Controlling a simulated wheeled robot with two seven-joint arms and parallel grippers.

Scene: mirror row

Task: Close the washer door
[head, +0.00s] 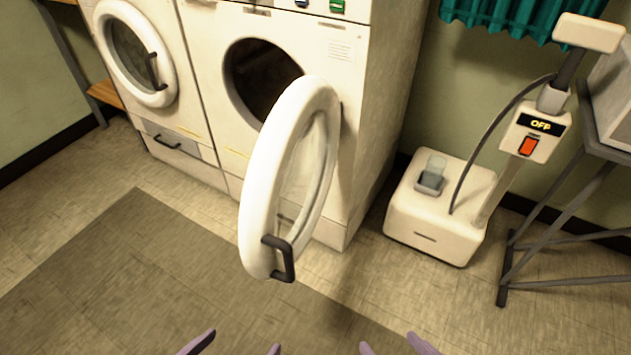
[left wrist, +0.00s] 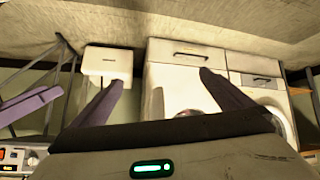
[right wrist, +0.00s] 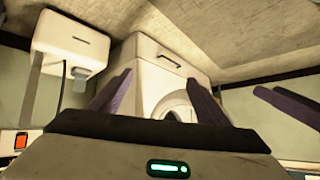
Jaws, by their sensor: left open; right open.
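The washer (head: 355,130) is the white front-loader in the middle of the head view, with its dark round opening (head: 255,75) uncovered. Its round white door (head: 262,165) stands wide open, swung out towards me, hinged on the opening's right side. A dark handle (head: 289,262) sits on the door's near, free edge. My left gripper (head: 235,347) and right gripper (head: 393,346) show only as purple fingertips at the bottom edge. Both are open and empty, apart from the door and nearer to me. The wrist views show the washers upside down beyond the spread fingers.
A second washer with a shut door (head: 137,55) stands to the left. At right are a white floor unit (head: 408,215) with a post and an "OFF" panel (head: 540,124), and a dark metal stand (head: 560,215). A grey mat (head: 120,270) covers the clear floor in front.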

